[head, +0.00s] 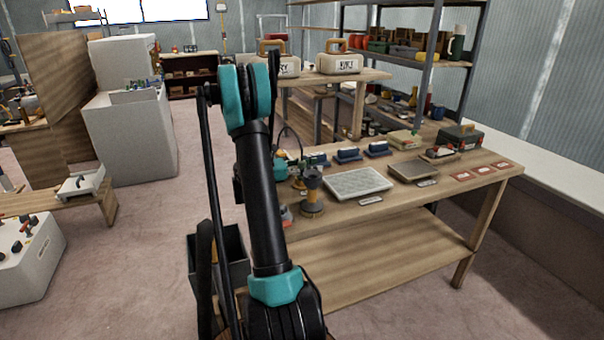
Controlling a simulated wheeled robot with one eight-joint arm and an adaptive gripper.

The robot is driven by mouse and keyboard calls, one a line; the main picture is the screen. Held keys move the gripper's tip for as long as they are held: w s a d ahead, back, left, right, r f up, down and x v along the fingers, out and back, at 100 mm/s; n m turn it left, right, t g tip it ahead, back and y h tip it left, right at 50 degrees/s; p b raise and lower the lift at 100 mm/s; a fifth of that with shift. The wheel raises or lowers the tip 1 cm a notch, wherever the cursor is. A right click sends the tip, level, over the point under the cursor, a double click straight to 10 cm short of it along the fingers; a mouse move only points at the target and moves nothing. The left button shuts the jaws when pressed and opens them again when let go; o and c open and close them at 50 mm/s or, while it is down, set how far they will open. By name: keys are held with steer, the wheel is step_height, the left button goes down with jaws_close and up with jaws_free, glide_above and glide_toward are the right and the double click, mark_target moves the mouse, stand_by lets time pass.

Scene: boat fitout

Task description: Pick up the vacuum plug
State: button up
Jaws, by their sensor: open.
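I cannot make out the vacuum plug for certain. The workbench (430,203) at centre right holds several small items. My black and teal arm rises through the middle of the view, bends at the top and covers part of the bench's left end. I cannot make out my gripper or its fingertips.
On the bench are a pale textured panel (358,183), a grey plate (412,170), blue-topped blocks (347,155) and a dark green case (459,138). A dark bin (232,262) stands on the floor left of the bench. Floor (130,265) is clear to the left.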

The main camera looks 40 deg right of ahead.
jaws_close()
stand_by(0.3)
stand_by(0.4)
step_height(320, 180, up, 20)
stand_by(0.5)
